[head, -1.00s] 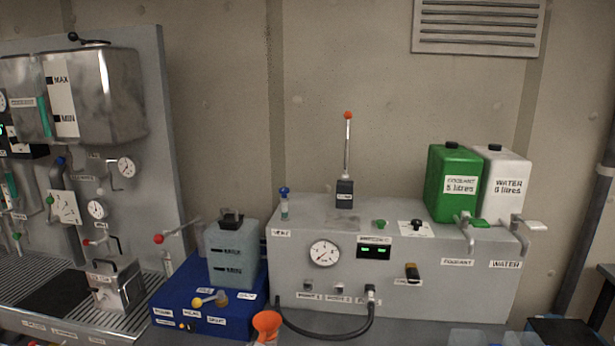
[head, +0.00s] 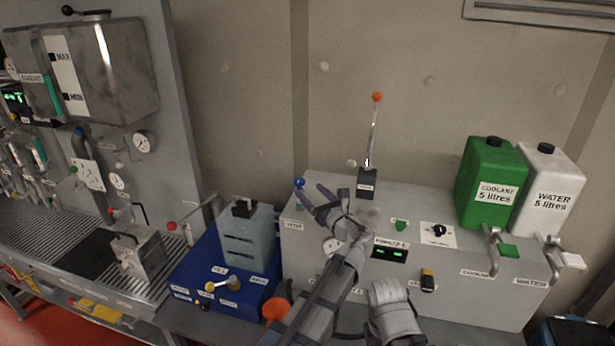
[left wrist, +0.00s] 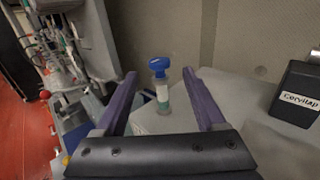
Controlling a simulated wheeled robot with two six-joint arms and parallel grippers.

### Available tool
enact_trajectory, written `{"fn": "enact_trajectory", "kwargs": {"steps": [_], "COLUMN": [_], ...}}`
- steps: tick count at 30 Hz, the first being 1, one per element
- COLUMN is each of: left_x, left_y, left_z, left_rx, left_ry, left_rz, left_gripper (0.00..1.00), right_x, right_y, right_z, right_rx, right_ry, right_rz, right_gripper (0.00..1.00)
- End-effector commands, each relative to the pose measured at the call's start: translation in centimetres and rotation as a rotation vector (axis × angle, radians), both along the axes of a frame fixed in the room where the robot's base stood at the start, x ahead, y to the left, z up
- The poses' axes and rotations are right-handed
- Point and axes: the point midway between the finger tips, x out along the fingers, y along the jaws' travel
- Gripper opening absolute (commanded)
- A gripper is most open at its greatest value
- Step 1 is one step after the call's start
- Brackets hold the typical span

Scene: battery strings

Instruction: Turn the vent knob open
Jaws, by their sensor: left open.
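The vent knob (head: 299,183) is a blue knob on a short clear stem at the left end of the grey bench unit, above the VENT label (head: 294,225). In the left wrist view the blue knob (left wrist: 159,66) tops a clear and green stem, upright between my fingers. My left gripper (head: 318,196) is open, with its purple fingers pointing at the knob. In the left wrist view the left gripper (left wrist: 160,92) has one finger on each side of the stem, with gaps on both sides. My right gripper is not clearly seen; a grey arm part shows at the bottom of the head view.
A lever with a red ball (head: 376,98) stands on a dark base behind my gripper. A green coolant can (head: 487,185) and a white water can (head: 545,195) stand at the right. A grey-blue tank (head: 247,236) sits on a blue box (head: 205,271) at the left.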

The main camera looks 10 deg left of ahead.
Motion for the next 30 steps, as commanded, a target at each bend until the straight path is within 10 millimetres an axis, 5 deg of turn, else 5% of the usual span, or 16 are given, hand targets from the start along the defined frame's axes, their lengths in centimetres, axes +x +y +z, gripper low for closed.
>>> {"fn": "enact_trajectory", "kwargs": {"steps": [15,27,30], "left_x": [5.0,5.4,5.4], "left_y": [4.6,5.1,5.1], "left_z": [-0.1,-0.1,-0.1], "left_rx": [-0.004,-0.005,-0.005], "left_ry": [-0.001,-0.002,-0.002], "left_rz": [0.002,0.002,0.002], "left_gripper": [0.72,0.72,0.62], "right_x": [0.0,0.0,0.0], "right_y": [0.0,0.0,0.0], "right_z": [0.0,0.0,0.0], "right_rx": [0.0,0.0,0.0], "right_ry": [0.0,0.0,0.0], "right_rz": [0.0,0.0,0.0], "right_gripper": [0.5,0.5,0.5]}}
